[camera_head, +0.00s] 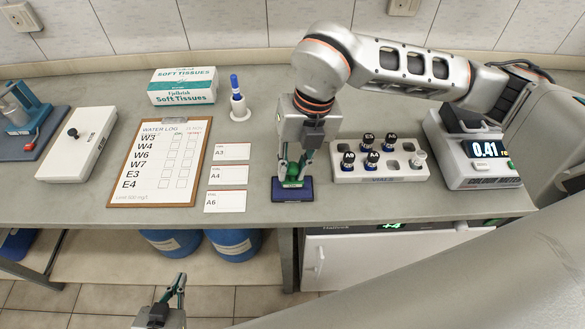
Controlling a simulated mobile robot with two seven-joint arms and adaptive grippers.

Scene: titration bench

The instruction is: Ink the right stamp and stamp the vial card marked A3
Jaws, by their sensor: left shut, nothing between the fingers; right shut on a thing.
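The fingers partly hide the stamp. It is directly over the dark blue ink pad (293,195); I cannot tell whether its face touches the pad. The card marked A3 (230,151) lies flat to the left of the pad, the farthest of a column of three white cards. My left gripper (178,287) is shut and empty, low at the bottom of the view, in front of the bench.
Below the A3 card lie the A4 card (227,175) and a third card (225,201). A clipboard (158,199) is left of them. A pen holder (240,114) and tissue box (182,86) stand behind.

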